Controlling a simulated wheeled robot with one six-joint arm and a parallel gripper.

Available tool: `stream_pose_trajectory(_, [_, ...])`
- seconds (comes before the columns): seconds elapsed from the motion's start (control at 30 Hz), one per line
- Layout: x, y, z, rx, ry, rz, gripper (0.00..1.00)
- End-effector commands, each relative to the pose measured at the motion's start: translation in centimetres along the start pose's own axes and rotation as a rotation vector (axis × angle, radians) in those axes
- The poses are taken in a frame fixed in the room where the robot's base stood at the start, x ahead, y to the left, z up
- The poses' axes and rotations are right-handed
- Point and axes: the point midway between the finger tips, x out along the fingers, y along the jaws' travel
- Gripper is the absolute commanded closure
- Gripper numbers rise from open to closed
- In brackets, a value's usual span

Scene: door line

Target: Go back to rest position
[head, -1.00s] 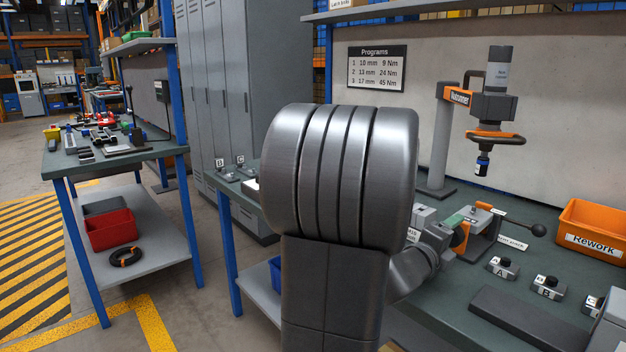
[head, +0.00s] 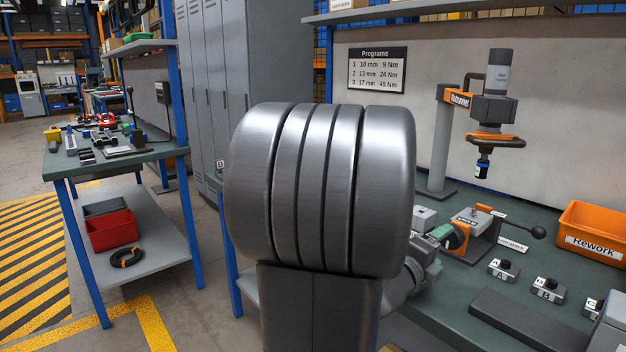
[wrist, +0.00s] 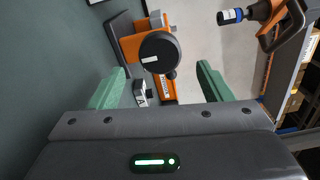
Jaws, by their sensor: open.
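My gripper (wrist: 160,88) shows in the wrist view with its two green fingers spread wide apart and nothing held between them. In the wrist view, the orange and grey fixture (wrist: 128,42) with its round black knob (wrist: 160,52) lies beyond the fingers, apart from them. In the head view my large grey arm joint covers the middle, and the gripper itself is mostly hidden behind it. The fixture (head: 474,232) stands on the green bench to the right of my arm.
The Nutrunner (head: 494,100) hangs from its post above the bench. Blocks A (head: 504,270) and B (head: 548,290) and the orange Rework bin (head: 594,232) are at right. A second bench (head: 160,152) with a red bin (head: 112,228) below stands left. Open floor lies between the benches.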

Motion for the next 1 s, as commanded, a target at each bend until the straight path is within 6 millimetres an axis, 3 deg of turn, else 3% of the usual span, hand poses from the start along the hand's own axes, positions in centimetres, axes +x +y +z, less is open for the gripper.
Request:
stream_pose_trajectory(0.2, [-4.3, -0.1, 0.1, 0.001, -0.004, 0.000, 0.28])
stream_pose_trajectory(0.47, [-7.5, 0.0, 0.0, 0.000, 0.000, 0.000, 0.28])
stream_pose_trajectory(1.0, [2.5, 0.1, -0.1, 0.001, 0.005, 0.000, 0.28])
